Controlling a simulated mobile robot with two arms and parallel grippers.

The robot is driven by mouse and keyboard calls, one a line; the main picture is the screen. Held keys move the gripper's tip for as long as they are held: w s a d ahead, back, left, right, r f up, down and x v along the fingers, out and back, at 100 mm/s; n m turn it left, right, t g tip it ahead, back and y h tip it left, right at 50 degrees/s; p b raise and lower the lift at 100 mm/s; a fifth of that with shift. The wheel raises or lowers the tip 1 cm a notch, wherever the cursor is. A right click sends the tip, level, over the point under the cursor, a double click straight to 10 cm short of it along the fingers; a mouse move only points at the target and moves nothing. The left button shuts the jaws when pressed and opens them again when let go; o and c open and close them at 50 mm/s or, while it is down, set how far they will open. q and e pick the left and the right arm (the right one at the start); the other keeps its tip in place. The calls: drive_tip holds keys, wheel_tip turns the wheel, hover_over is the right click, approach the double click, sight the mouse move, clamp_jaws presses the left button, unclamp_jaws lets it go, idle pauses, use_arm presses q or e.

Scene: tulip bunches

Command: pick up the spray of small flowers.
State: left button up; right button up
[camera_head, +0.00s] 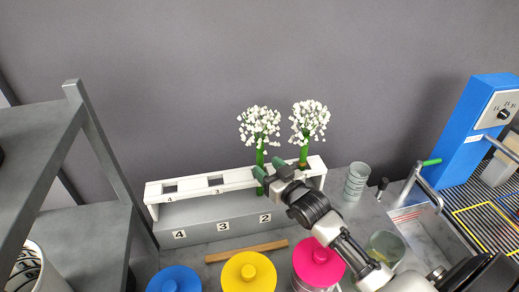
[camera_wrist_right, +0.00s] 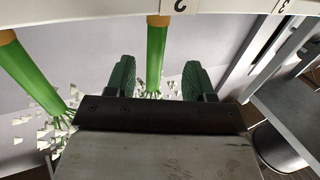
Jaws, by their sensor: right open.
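Two sprays of small white flowers on green stems stand upright in a white slotted rack (camera_head: 190,184). The left spray (camera_head: 259,122) is at the slot above label 2, and the right spray (camera_head: 309,118) stands beside it. My right gripper (camera_head: 268,174) is open at the lower stem of the left spray. In the right wrist view, its two green fingers (camera_wrist_right: 158,80) lie on either side of a green stem (camera_wrist_right: 156,50). I cannot tell whether they touch it. Another stem (camera_wrist_right: 30,75) is outside the fingers. My left gripper is not in view.
Blue (camera_head: 174,281), yellow (camera_head: 248,273) and pink (camera_head: 317,262) round lids stand in front of the rack, with a wooden strip (camera_head: 246,252) behind them. Stacked glass dishes (camera_head: 356,181) are right of the rack. A grey shelf (camera_head: 40,140) is at left, a blue machine (camera_head: 478,130) at right.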

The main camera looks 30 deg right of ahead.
sight(262, 162)
drive_tip(key=shift+w+a, duration=0.1)
drive_tip(key=shift+w, duration=0.65)
drive_tip(key=w+p, duration=0.1)
drive_tip(key=w, duration=0.3)
drive_tip(key=shift+p, duration=0.3)
drive_tip(key=shift+w+a+f, duration=0.1)
drive_tip(key=shift+w+f, duration=0.1)
drive_tip(key=shift+w, duration=0.4)
drive_tip(key=shift+s, duration=0.1)
clamp_jaws()
